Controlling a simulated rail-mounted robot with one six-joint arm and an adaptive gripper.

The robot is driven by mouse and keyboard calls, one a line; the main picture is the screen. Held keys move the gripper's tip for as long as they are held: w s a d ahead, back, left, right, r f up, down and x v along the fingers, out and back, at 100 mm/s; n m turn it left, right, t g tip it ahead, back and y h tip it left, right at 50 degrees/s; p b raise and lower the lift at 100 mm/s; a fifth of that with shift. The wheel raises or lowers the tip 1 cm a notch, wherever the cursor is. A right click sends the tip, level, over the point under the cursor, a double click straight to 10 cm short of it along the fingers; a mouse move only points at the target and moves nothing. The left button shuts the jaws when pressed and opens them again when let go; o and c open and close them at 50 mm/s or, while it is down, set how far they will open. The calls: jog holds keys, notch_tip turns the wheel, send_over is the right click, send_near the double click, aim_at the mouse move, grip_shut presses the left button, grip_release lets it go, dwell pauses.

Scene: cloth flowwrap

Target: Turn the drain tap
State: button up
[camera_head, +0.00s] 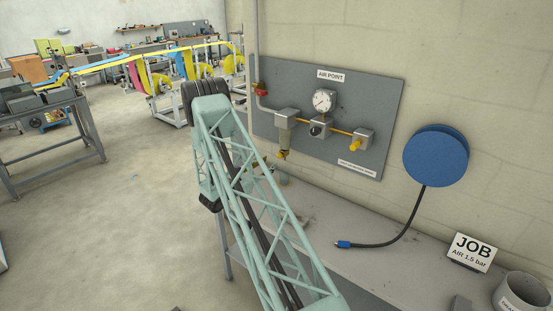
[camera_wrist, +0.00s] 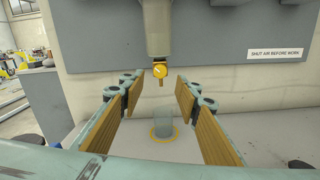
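The drain tap (camera_wrist: 160,71) is a small yellow knob with a short stem under the grey filter bowl (camera_wrist: 157,25). It also shows in the head view (camera_head: 283,155), low on the air panel. My gripper (camera_wrist: 158,92) is open in the wrist view, with a brown-padded finger on each side. The tap appears between and beyond the fingertips, slightly above them in the picture. I see no contact with it. In the head view my arm's lattice link hides most of the gripper.
A clear cup (camera_wrist: 163,122) stands on a yellow ring on the bench below the tap. The air panel (camera_head: 375,95) carries a gauge (camera_head: 324,101), a red valve handle (camera_head: 261,93) and a yellow fitting (camera_head: 356,146). A blue hose reel (camera_head: 436,157) and job sign (camera_head: 472,252) are at right.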

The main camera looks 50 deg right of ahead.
aim_at(278, 157)
jog(key=shift+s+d+p, duration=0.2)
jog(key=shift+d+p, duration=0.2)
jog(key=shift+d, duration=3.25)
jog(key=shift+c, duration=0.4)
jog(key=c, duration=0.8)
